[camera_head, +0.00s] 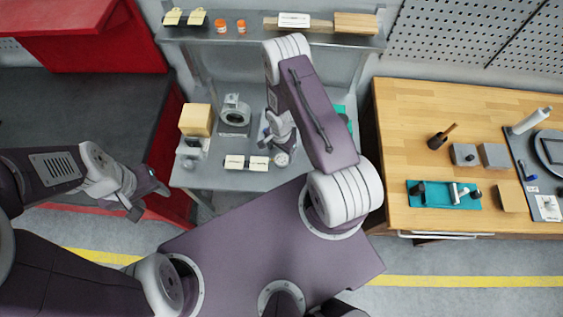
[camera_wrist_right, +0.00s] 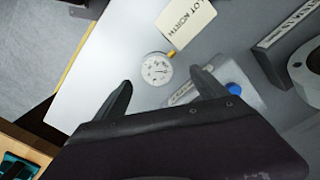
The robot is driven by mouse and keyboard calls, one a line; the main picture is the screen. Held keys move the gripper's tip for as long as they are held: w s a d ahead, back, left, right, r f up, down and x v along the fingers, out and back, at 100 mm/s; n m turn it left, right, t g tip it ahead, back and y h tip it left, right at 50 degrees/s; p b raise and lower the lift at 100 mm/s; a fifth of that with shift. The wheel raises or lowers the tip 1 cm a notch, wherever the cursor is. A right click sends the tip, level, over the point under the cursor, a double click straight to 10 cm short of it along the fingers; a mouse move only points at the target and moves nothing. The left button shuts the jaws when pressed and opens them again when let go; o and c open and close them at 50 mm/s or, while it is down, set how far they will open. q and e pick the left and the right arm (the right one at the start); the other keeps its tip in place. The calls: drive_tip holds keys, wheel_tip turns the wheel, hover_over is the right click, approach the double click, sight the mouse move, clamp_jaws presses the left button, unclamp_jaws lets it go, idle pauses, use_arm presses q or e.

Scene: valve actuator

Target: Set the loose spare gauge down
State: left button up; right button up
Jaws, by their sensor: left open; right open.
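The loose gauge (camera_head: 281,159) has a round white dial and a small brass stem. It lies face up on the grey bench (camera_head: 215,176), near the front edge. In the right wrist view the gauge (camera_wrist_right: 156,69) sits just beyond and between my two spread fingers. My right gripper (camera_head: 277,139) is open and empty; it also shows in the right wrist view (camera_wrist_right: 161,82). Whether a finger touches the gauge cannot be told. My left gripper (camera_head: 147,200) is open and empty, left of the bench, over the red cabinet's side.
A cream label card (camera_wrist_right: 188,24) lies beside the gauge's stem. A blue-knobbed grey part (camera_wrist_right: 235,88) is near my right finger. A grey valve body (camera_head: 236,112) and a cardboard box (camera_head: 196,119) stand further back. A wooden workbench (camera_head: 410,110) is at the right.

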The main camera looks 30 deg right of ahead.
sight(281, 159)
drive_tip(key=f+b, duration=0.1)
drive_tip(key=b, duration=0.1)
drive_tip(key=f+b, duration=0.4)
drive_tip(key=b, duration=0.1)
drive_tip(key=shift+s, duration=0.3)
drive_tip(key=shift+w, duration=0.1)
drive_tip(key=shift+d, duration=0.1)
drive_tip(key=shift+c, duration=1.3)
clamp_jaws()
drive_tip(key=shift+r, duration=0.2)
